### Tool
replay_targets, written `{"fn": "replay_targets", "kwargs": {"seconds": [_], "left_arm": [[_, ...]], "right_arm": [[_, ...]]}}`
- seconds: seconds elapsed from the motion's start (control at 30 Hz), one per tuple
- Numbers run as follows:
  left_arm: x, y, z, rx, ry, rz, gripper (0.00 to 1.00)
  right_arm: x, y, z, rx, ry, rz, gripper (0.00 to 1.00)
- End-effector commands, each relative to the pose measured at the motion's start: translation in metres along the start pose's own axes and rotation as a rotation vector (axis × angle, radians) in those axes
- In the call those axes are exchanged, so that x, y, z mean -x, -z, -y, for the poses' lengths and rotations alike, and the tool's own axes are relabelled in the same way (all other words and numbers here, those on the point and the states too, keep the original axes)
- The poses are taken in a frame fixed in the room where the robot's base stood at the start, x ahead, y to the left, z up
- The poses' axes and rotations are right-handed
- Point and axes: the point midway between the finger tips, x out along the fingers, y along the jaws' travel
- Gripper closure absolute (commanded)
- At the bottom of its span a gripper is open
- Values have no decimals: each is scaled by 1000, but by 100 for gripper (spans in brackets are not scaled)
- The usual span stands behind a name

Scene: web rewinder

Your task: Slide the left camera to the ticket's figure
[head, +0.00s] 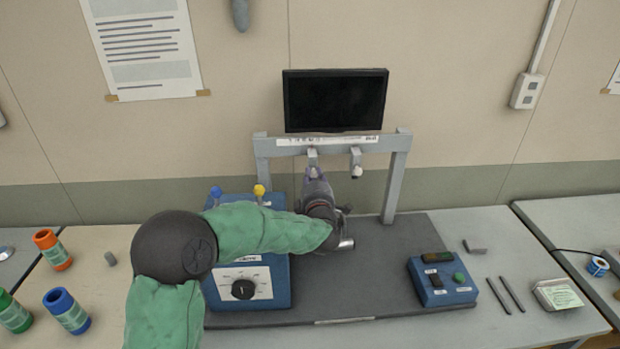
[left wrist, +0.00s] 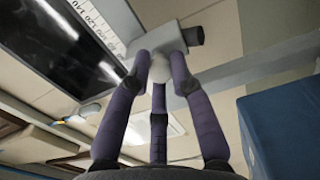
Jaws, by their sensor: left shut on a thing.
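The left camera (head: 312,155) hangs as a small grey block from the left half of the grey frame's crossbeam. My left gripper (head: 315,174) reaches up to it from below, with purple fingers shut on its lower end. In the left wrist view the fingers of my left gripper (left wrist: 160,72) close around the pale end of the left camera (left wrist: 158,42). A printed scale (head: 327,140) runs along the beam; its exact reading at the camera is not legible. The right camera (head: 356,163) hangs farther right, apart from the gripper. My right gripper is not in view.
A dark monitor (head: 335,100) stands above the beam. A blue box with a dial (head: 262,283) is under my left arm. A blue button box (head: 442,281), two dark rods and a tray with a pale green label (head: 562,295) lie at the right. Coloured spools stand at the left.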

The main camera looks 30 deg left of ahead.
Motion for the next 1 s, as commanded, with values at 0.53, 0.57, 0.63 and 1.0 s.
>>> {"fn": "replay_targets", "kwargs": {"seconds": [0.53,0.57,0.63,1.0], "left_arm": [[3,1,0,1,1,-1,54],[6,0,0,1,1,-1,54],[13,0,-1,2,0,-1,54],[83,0,0,2,1,1,54]], "right_arm": [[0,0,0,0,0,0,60],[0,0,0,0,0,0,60],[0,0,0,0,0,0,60],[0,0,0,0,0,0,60]]}}
